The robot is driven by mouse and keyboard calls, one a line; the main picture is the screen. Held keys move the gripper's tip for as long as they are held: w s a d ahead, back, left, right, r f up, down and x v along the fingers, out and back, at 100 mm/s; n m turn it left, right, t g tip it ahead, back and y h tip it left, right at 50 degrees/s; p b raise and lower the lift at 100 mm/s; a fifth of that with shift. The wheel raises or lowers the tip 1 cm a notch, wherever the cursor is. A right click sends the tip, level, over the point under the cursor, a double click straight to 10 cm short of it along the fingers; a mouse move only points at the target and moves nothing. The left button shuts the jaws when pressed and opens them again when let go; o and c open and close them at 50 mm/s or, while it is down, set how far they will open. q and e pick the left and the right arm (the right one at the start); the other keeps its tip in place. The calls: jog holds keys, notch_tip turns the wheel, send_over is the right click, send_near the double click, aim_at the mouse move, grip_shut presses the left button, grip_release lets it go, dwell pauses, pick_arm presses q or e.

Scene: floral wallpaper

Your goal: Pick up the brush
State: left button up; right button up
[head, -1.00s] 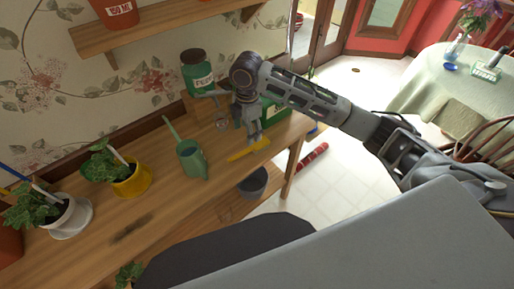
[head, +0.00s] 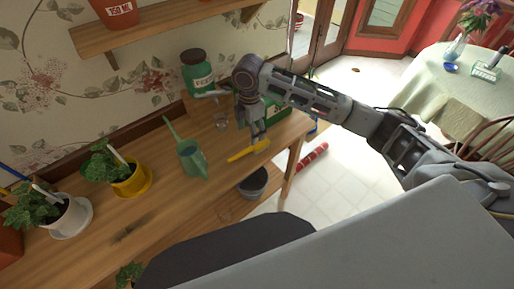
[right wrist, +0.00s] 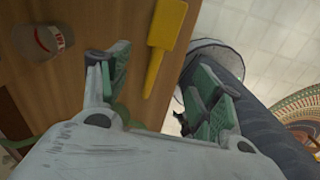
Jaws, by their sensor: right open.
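The yellow brush (head: 240,154) lies flat on the wooden bench near its right front edge. My right gripper (head: 257,139) points down just above its wider end and partly covers it in the head view. In the right wrist view, the brush (right wrist: 165,42) runs lengthwise between the two open fingers of the right gripper (right wrist: 160,82), with its wide end farther out. The fingers look empty, and I cannot tell whether they touch it. My left gripper is not in view.
A green watering can (head: 191,160) stands left of the brush. A green jar (head: 197,72) and a green box (head: 275,112) are behind. Potted plants stand farther left. A grey bucket (head: 252,183) sits below the bench edge. A red roll (head: 312,156) lies on the floor.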

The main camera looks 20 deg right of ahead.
aim_at(249, 148)
jog(key=shift+f, duration=2.9)
jog(key=shift+a+f+p, duration=0.15)
jog(key=shift+a+f, duration=0.05)
jog(key=shift+f, duration=0.75)
jog(key=shift+a+f+p, duration=0.15)
jog(key=shift+a+f, duration=0.05)
jog(key=shift+f, duration=1.45)
jog(key=shift+w, duration=0.1)
jog(key=c, duration=1.2)
jog(key=shift+r, duration=0.15)
jog(key=shift+r, duration=4.9)
